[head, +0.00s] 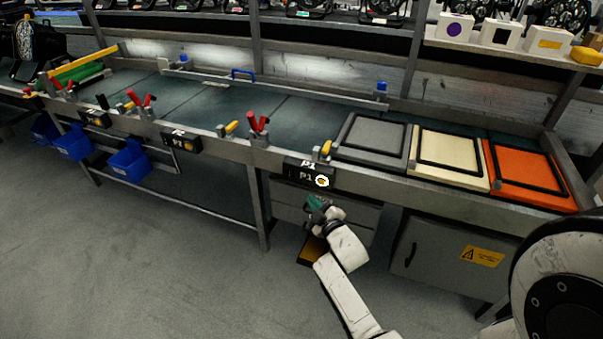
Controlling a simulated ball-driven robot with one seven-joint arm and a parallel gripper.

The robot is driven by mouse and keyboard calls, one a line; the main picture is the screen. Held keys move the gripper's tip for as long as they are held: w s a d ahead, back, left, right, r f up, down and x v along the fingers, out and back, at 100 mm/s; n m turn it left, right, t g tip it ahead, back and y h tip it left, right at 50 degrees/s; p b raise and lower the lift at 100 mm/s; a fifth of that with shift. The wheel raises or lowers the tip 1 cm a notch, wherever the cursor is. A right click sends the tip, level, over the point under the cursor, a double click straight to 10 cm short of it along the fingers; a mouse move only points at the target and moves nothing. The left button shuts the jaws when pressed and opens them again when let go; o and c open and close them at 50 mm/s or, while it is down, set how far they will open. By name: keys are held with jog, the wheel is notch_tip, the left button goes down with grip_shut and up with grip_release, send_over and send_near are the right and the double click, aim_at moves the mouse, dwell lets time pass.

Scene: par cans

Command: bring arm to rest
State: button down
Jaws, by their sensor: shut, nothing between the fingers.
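My arm reaches in from the bottom centre, its white links bent in front of the workbench (218,146). My gripper (315,204) is at the end of the arm, just below the bench's front edge and the black P1 label block (309,174). It is small in view and appears shut and empty. Its fingertips are hard to make out. A dark and orange shape (312,252) shows just behind and below the wrist, partly hidden by it; I cannot tell what it is.
Grey (371,136), cream (449,157) and orange (531,174) framed trays lie on the bench's right part. Blue bins (129,160) hang at left. A grey cabinet (440,255) stands below right. Floor (150,265) at left is clear.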

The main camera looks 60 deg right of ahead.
jog(key=s+a+f+m+g+y+p, duration=0.1)
jog(key=a+g+y, duration=0.2)
jog(key=a, duration=0.6)
jog(key=a+f+m+g+y+p, duration=0.1)
jog(key=a+f+m+g+y, duration=0.15)
jog(key=a, duration=0.75)
jog(key=s+a+r+g+y, duration=0.2)
jog(key=s+a+r+g, duration=0.1)
jog(key=s+a, duration=0.4)
jog(key=s+a+r+n+g+y, duration=0.1)
jog(key=s+a+r+g+y, duration=0.2)
jog(key=s+a, duration=0.4)
jog(key=shift+s+a+r+g, duration=0.2)
jog(key=shift+s+g, duration=0.15)
jog(key=shift+s, duration=0.35)
jog(key=shift+d, duration=0.1)
